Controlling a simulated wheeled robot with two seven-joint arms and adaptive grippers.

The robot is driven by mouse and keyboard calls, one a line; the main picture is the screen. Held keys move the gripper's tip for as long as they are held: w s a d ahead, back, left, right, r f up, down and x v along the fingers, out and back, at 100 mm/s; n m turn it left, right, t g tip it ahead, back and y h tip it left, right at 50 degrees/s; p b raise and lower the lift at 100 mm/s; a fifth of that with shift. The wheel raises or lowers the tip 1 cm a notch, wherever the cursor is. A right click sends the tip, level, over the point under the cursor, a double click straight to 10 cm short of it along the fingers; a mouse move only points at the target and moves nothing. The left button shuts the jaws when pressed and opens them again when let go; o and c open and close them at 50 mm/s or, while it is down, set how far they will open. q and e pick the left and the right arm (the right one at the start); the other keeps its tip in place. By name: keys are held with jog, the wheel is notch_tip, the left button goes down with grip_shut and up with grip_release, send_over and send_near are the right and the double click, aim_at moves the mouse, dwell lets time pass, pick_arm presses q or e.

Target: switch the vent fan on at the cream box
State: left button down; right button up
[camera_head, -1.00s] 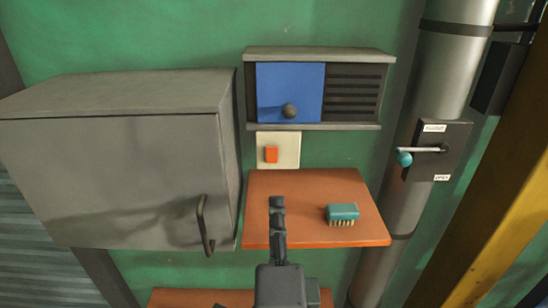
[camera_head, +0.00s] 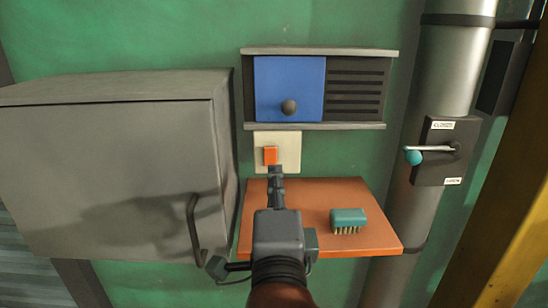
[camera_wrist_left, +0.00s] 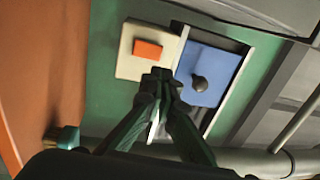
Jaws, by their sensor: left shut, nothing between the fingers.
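The cream box (camera_head: 290,150) is a square plate on the green wall with an orange rocker switch (camera_head: 270,155) on it. In the left wrist view the cream box (camera_wrist_left: 133,62) and its orange switch (camera_wrist_left: 147,50) are at the upper left. My left gripper (camera_head: 275,172) is shut and empty, its tips just below the orange switch in the head view. In the left wrist view the fingertips (camera_wrist_left: 157,76) overlap the edge of the cream box. I cannot tell whether they touch it. My right gripper is not in view.
Above the box is a vent with a blue sliding panel (camera_head: 290,80) and black knob. An orange shelf (camera_head: 300,225) below holds a teal brush (camera_head: 348,218). A grey cabinet (camera_head: 110,170) stands left, a pipe with a lever (camera_head: 430,150) right.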

aim_at(274, 148)
pick_arm(q)
jog(key=w, duration=0.2)
jog(key=w+p, duration=0.1)
jog(key=w, duration=0.1)
jog(key=w+r, duration=0.1)
jog(key=w, duration=0.1)
jog(key=shift+p, duration=0.35)
jog(key=shift+w+f, duration=0.1)
jog(key=shift+w, duration=0.2)
